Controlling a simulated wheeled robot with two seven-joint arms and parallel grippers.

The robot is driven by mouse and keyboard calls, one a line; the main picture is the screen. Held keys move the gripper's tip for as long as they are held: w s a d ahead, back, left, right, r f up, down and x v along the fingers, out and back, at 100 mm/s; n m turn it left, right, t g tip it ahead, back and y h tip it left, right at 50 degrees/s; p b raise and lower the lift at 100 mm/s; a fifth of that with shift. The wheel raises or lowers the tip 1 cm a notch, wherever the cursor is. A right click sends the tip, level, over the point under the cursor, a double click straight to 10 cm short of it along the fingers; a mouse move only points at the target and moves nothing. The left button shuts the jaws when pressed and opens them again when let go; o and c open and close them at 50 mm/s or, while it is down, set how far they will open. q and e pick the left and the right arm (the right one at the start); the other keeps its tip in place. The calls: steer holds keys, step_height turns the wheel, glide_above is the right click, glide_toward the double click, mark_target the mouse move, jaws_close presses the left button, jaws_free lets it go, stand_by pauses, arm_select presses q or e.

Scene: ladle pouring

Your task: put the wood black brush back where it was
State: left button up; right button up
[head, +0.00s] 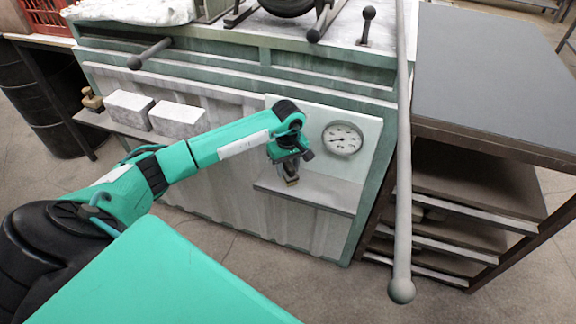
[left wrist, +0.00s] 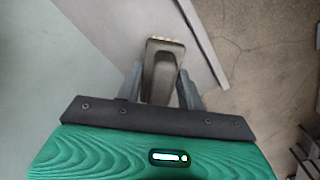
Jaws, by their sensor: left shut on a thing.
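My left gripper (head: 289,172) is shut on the wood black brush (head: 292,180), in front of the panel below and left of the gauge. In the left wrist view the brush (left wrist: 162,70) sits between the two fingers of my left gripper (left wrist: 161,92), its pale yellowish end pointing away from the palm. The brush is over the small grey shelf (head: 325,194) under the gauge, which also shows in the left wrist view (left wrist: 110,25). I cannot tell whether the brush touches the shelf. The gripper partly hides the brush. My right gripper is not in view.
A round gauge (head: 342,138) is on the panel right of the gripper. A longer shelf (head: 120,125) at the left holds two pale blocks (head: 178,119) and a small brownish object (head: 92,99). A long grey rod (head: 403,200) with a ball end stands before the right-hand table (head: 490,80).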

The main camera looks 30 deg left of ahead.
mark_target(288, 163)
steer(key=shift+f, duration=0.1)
arm_select(q)
steer(key=shift+f, duration=0.2)
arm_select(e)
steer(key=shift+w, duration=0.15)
arm_select(q)
steer(key=o, duration=0.9)
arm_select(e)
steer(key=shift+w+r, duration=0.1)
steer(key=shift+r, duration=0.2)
arm_select(q)
steer(key=shift+r, duration=0.15)
steer(key=shift+r, duration=0.4)
step_height(288, 163, up, 11)
steer(key=shift+r+b, duration=0.1)
steer(key=shift+b, duration=0.65)
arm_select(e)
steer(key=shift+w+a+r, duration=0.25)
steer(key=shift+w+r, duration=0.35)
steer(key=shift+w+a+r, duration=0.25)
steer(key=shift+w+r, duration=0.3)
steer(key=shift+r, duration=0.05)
